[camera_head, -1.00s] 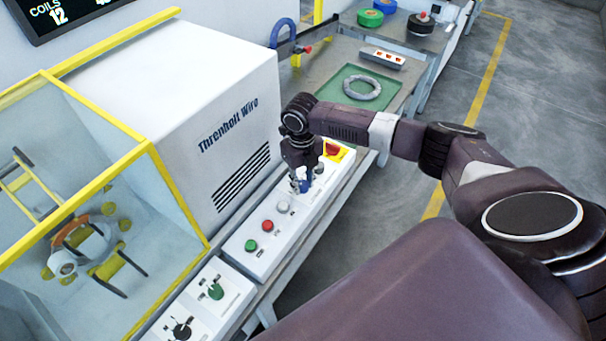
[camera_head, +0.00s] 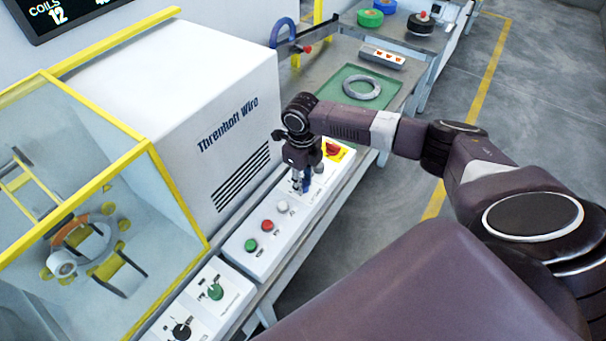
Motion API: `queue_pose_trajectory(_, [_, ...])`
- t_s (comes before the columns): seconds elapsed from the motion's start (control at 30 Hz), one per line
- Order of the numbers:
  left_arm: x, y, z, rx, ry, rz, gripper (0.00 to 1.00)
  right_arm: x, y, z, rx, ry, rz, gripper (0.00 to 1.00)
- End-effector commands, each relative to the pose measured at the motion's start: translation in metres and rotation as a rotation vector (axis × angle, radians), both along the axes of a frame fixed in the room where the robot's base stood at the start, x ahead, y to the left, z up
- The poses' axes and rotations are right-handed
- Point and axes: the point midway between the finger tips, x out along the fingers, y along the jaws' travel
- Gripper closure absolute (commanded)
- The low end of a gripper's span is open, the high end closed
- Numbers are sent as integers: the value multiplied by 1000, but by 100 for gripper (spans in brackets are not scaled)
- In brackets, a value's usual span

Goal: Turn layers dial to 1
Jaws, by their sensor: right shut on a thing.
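My right gripper (camera_head: 302,184) points down at the control panel (camera_head: 262,263) in front of the white machine. It is shut on a small blue dial (camera_head: 307,181), which is partly hidden by the fingers. The labels are too small to read, so I cannot tell by print which dial is the layers one. A green dial (camera_head: 215,292) and a black dial (camera_head: 181,331) sit on the nearer panels, clear of the gripper. My left gripper is not in view.
The panel holds a green button (camera_head: 251,245), a red button (camera_head: 267,226), a white button (camera_head: 282,207) and a red emergency knob (camera_head: 333,149) near my gripper. A yellow-framed guard (camera_head: 150,148) stands left. A grey coil (camera_head: 362,88) lies on a green mat.

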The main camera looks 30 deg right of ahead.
Motion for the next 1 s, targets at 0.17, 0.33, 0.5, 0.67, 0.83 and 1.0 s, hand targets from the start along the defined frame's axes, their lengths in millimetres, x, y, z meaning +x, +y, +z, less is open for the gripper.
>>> queue_pose_trajectory(0.17, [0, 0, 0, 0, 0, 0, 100, 2, -1, 2, -1, -5, 0, 74])
queue_pose_trajectory(0.33, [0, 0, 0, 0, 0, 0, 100, 1, -1, 1, -1, -4, -1, 58])
queue_pose_trajectory(0.5, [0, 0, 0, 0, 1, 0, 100, 1, 0, 1, -1, -1, -1, 58])
queue_pose_trajectory(0.67, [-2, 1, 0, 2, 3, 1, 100, 1, 0, 6, 0, -3, -1, 58])
queue_pose_trajectory(0.83, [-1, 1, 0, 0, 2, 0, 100, 2, 0, 32, -2, -6, -1, 58])
queue_pose_trajectory(1.0, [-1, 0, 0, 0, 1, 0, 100, 1, 1, 70, -1, -7, -1, 58])
